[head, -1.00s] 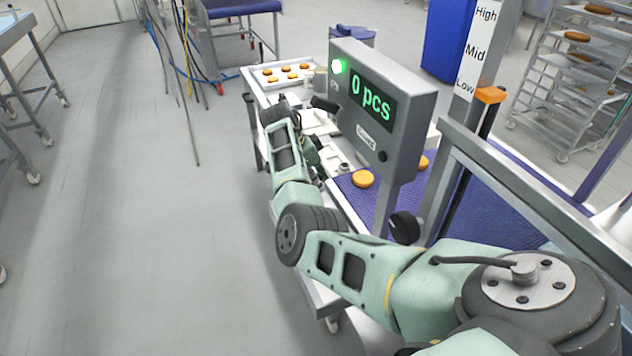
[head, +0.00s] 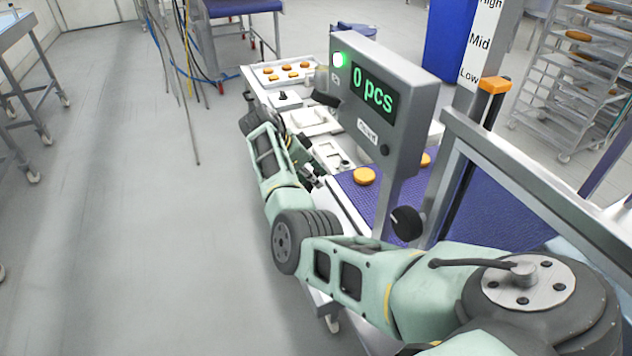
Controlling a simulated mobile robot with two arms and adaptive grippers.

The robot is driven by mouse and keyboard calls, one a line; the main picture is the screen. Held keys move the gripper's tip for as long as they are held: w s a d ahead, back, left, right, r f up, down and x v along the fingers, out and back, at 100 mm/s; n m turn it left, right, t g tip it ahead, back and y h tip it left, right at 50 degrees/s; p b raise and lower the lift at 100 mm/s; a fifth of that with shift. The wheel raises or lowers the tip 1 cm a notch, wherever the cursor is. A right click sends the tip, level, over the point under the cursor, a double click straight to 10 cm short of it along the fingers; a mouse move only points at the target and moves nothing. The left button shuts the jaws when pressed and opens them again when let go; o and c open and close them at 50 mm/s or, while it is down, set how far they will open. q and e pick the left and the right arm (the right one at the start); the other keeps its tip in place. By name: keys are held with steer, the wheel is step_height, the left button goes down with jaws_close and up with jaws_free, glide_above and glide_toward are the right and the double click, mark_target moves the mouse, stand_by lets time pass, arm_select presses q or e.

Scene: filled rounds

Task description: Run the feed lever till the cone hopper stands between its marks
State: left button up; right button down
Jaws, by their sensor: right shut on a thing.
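My right arm comes in from the lower right. Its gripper (head: 309,172) is at the near edge of the white bench, low beside the display post. It is shut on what appears to be the feed lever, which the fingers and arm mostly hide. A grey display box (head: 378,108) reads "0 pcs" and has a lit lamp. A scale strip (head: 477,42) shows High, Mid and Low, with an orange block (head: 494,85) just below Low. I cannot make out the cone hopper or its marks for certain. My left gripper is not in view.
A purple belt (head: 495,205) runs behind a metal rail (head: 540,160), with orange rounds (head: 364,176) on it. A white tray (head: 290,70) with several rounds is at the bench's far end. A rack (head: 575,80) stands at right.

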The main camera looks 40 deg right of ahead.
steer(key=a+h+b, duration=0.1)
steer(key=h+b, duration=0.1)
steer(key=b, duration=0.1)
steer(key=a+g+h+b, duration=0.1)
steer(key=h+b, duration=0.1)
steer(key=b, duration=0.1)
steer(key=shift+w, duration=0.35)
steer(key=shift+a+r+g+h+b, duration=0.3)
steer(key=shift+h+b, duration=0.2)
steer(key=shift+b, duration=0.6)
steer(key=shift+r, duration=0.1)
steer(key=c, duration=1.7)
jaws_free()
steer(key=v, duration=1.2)
steer(key=shift+c, duration=0.5)
